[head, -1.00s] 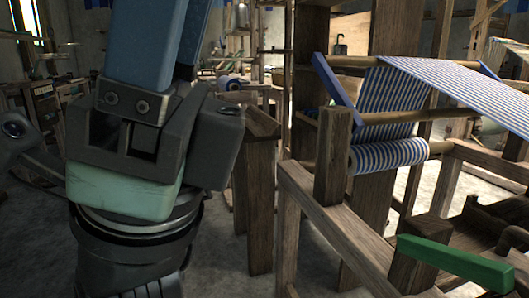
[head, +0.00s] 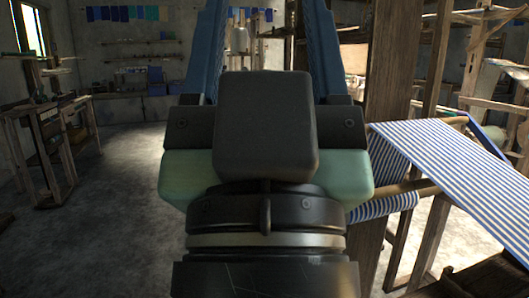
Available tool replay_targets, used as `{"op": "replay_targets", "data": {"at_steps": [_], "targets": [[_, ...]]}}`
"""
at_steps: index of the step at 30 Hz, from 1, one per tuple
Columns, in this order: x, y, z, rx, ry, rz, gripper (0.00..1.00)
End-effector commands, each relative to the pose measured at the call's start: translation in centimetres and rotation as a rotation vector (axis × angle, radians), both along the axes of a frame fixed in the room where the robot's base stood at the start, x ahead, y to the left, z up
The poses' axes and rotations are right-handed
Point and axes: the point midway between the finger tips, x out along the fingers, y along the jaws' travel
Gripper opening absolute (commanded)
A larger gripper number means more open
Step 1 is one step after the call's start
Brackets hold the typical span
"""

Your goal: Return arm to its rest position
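My gripper (head: 264,35) is in the middle of the head view, seen from behind its dark housing and pale green body. Its two blue fingers point up and stand apart, with background showing between them. Their tips run out of the top of the picture. I see nothing held in the visible gap. The loom's blue-and-white striped cloth (head: 452,185) is to the right of the gripper. In the picture, the gripper's body overlaps the left end of the striped cloth roll (head: 385,207); I cannot tell whether they touch.
A wooden loom post (head: 391,75) rises just right of the gripper. Open concrete floor (head: 125,185) lies to the left. A wooden stand (head: 38,150) is at the far left, and wall shelves (head: 130,65) are at the back.

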Motion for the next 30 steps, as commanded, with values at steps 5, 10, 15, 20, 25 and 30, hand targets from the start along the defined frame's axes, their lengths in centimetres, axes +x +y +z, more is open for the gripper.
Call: {"op": "replay_targets", "data": {"at_steps": [5, 10, 15, 20, 25, 30], "targets": [[0.0, 0.1, 7.2, 0.001, 0.0, 0.004, 0.62], [0.0, 0.1, 12.4, 0.001, 0.0, 0.004, 0.62], [0.0, 0.1, 17.5, 0.001, 0.0, 0.006, 0.62], [0.0, 0.1, 22.3, 0.001, 0.0, 0.006, 0.62], [0.0, 0.1, 26.7, 0.001, 0.0, 0.006, 0.62], [0.0, 0.1, 28.9, 0.001, 0.0, 0.006, 0.62]]}}
